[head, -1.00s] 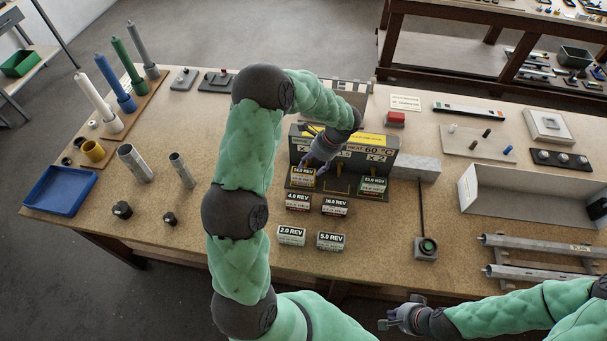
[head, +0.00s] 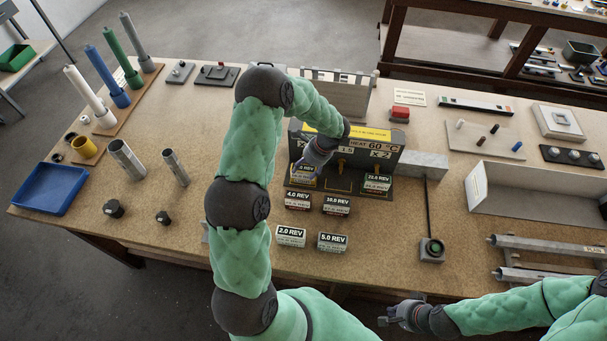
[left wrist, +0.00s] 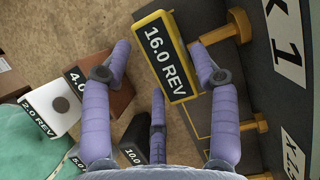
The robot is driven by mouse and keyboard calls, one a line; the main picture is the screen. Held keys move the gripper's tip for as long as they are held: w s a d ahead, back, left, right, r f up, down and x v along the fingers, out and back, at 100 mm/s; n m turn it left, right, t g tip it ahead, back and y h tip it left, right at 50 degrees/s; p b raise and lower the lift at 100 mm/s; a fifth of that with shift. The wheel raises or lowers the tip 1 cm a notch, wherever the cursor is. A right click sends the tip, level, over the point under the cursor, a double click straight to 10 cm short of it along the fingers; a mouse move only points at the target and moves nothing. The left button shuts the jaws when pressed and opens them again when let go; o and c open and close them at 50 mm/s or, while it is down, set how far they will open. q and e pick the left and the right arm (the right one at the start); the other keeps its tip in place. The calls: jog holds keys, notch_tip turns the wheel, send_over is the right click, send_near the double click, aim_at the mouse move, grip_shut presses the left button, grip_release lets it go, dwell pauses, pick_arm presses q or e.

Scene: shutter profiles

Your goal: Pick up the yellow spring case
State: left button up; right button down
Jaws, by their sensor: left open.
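The yellow spring case (head: 303,181) sits in the left bay of the dark test stand (head: 343,192), partly hidden by my gripper in the head view. In the left wrist view, the yellow case (left wrist: 176,68) has a dark label reading 16.0 REV. My left gripper (head: 308,168) is just above it. In the left wrist view my left gripper (left wrist: 158,55) is open, its fingers spread on either side of the case and nothing clasped. My right gripper (head: 397,312) is away at the front edge of the bench, its fingers apart and empty.
Cases labelled 4.0 (head: 298,200), 10.0 (head: 337,205), 2.0 (head: 291,236) and 5.0 REV (head: 332,242) stand in front. The stand's upright panel (head: 385,155) rises close behind the gripper.

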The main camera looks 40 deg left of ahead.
aim_at(300, 174)
pick_arm(q)
jog(key=x, duration=0.5)
jog(key=c, duration=1.1)
jog(key=shift+r, duration=0.1)
jog(key=shift+c, duration=0.2)
